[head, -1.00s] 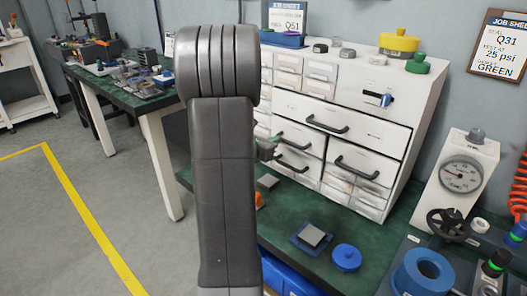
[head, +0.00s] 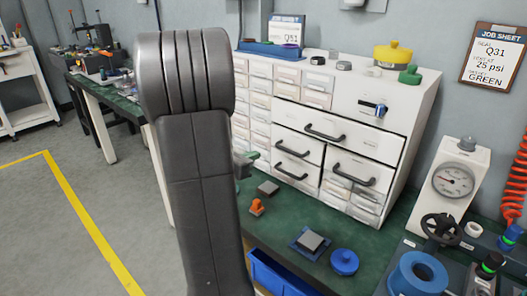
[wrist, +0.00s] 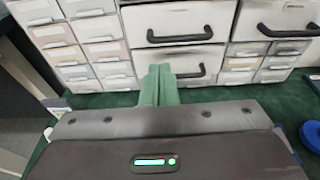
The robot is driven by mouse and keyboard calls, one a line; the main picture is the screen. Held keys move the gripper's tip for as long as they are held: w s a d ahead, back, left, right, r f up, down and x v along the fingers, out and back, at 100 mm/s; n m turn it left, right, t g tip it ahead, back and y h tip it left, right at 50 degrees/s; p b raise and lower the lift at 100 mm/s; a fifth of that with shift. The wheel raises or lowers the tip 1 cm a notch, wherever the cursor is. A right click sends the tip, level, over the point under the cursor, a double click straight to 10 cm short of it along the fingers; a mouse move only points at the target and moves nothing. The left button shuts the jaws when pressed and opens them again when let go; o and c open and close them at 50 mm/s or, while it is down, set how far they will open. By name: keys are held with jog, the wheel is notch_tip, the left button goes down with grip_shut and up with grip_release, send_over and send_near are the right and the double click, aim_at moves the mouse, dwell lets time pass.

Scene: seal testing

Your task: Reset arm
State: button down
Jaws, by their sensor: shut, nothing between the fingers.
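My arm (head: 205,190) rises through the middle of the head view and hides part of the bench and drawers. The tip of my gripper (head: 247,163) shows just right of the arm, in front of the white drawer cabinet (head: 385,119). In the wrist view my gripper (wrist: 159,84) has its two green fingers pressed together, with nothing between them. It points toward the cabinet's drawers, above the green bench top.
On the green bench (head: 290,225) are an orange part (head: 257,207), a grey block on a blue plate (head: 310,241), and a blue knob (head: 344,262). A pressure gauge (head: 453,181), a black handwheel (head: 441,227) and a blue ring (head: 419,275) stand at the right.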

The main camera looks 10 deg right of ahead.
jog(key=shift+v, duration=1.8)
